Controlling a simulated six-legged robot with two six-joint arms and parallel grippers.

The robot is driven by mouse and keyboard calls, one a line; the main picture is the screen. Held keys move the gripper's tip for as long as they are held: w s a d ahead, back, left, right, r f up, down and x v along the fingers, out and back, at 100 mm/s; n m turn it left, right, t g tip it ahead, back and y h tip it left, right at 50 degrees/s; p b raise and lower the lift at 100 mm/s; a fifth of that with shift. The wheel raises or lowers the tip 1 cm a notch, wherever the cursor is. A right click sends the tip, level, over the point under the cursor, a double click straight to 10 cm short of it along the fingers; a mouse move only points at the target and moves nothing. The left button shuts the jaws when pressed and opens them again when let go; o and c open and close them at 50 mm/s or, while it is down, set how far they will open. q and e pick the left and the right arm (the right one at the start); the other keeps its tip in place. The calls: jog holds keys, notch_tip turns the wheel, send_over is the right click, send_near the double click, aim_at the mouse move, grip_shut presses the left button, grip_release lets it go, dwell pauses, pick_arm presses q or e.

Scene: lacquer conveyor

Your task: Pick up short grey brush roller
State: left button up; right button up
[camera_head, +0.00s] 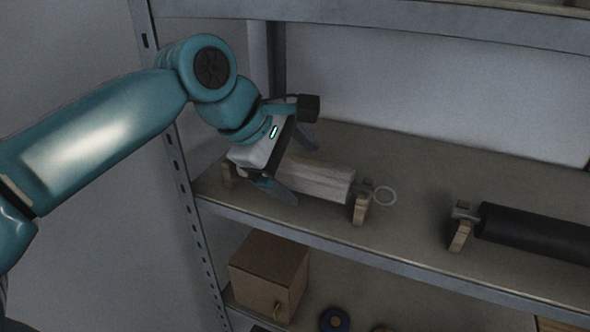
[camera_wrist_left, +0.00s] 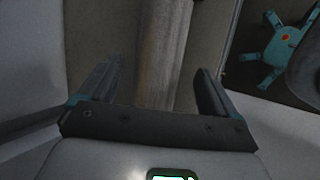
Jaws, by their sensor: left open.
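In the left wrist view the roller (camera_wrist_left: 163,45) runs between the open fingers (camera_wrist_left: 155,75), with gaps visible on both sides. The gripper hides the roller's left end in the head view. I cannot tell how deep the fingers reach. My right gripper is not in view.
A longer black roller (camera_head: 535,232) lies on the same shelf to the right, on a wooden support (camera_head: 460,236). A metal upright (camera_head: 190,205) stands at the left. Another shelf beam (camera_head: 380,14) is above. A cardboard box (camera_head: 268,270) and a blue ring (camera_head: 334,319) are below.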

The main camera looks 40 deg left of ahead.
aim_at(298, 165)
pick_arm(q)
jog(key=x, duration=0.3)
jog(key=shift+w+a+r, duration=0.1)
jog(key=shift+a, duration=0.05)
jog(key=shift+w+a, duration=0.15)
jog(key=shift+w, duration=0.1)
jog(key=shift+s, duration=0.15)
jog(key=shift+s+d+r, duration=0.15)
jog(key=shift+s+d, duration=0.15)
jog(key=shift+s, duration=0.15)
jog(key=c, duration=1)
jog(key=shift+w, duration=0.1)
jog(key=c, duration=0.3)
jog(key=shift+w+a, duration=0.15)
